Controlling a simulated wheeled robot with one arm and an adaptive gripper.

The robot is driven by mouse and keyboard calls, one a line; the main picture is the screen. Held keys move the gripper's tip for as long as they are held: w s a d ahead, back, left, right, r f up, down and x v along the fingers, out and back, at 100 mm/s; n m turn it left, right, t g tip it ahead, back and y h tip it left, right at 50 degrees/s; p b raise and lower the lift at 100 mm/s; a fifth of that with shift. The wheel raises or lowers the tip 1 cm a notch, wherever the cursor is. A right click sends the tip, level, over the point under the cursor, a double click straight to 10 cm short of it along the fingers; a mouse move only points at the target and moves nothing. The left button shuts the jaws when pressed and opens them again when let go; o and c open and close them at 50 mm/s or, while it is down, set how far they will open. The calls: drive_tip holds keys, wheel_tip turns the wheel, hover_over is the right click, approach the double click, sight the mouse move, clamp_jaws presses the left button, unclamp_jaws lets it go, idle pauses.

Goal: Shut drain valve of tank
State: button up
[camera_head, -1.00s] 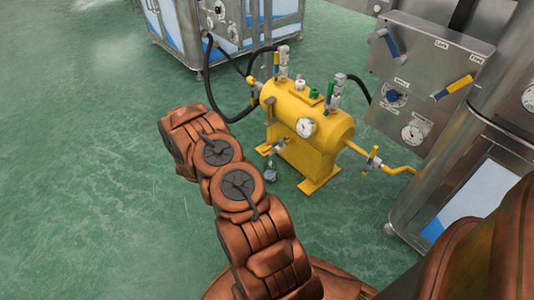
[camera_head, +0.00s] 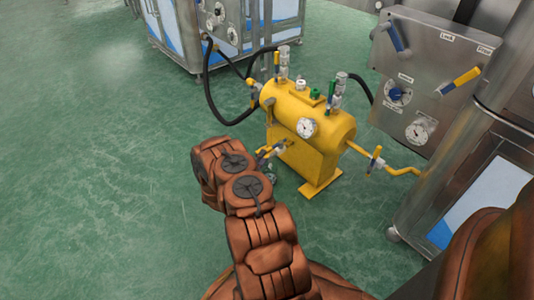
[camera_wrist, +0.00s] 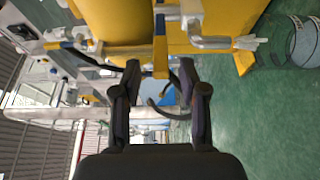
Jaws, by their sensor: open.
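The yellow tank (camera_head: 312,150) stands on the green floor, with a round gauge on its front; its yellow body also fills the top of the wrist view (camera_wrist: 112,22). The drain valve (camera_head: 272,150) is low on the tank's near side, partly covered by my arm in the head view. In the wrist view its metal pipe (camera_wrist: 210,43) and yellow lever (camera_wrist: 160,48) show. My gripper (camera_wrist: 160,72) is open, its dark fingers on either side of the lever's end. I cannot tell whether either finger touches it.
Another lever valve (camera_head: 375,160) sits on the yellow outlet pipe at right. A grey control panel (camera_head: 425,75) and a steel cabinet (camera_head: 455,190) stand right of the tank. Black hoses (camera_head: 212,100) run at its left. The floor at left is clear.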

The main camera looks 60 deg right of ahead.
sight(267, 150)
drive_tip(key=shift+w+d+b, duration=0.15)
drive_tip(key=shift+d+b, duration=0.2)
drive_tip(key=shift+d, duration=0.9)
drive_tip(key=shift+w+d+b, duration=0.1)
drive_tip(key=shift+d+b, duration=0.25)
drive_tip(key=shift+d, duration=0.85)
clamp_jaws()
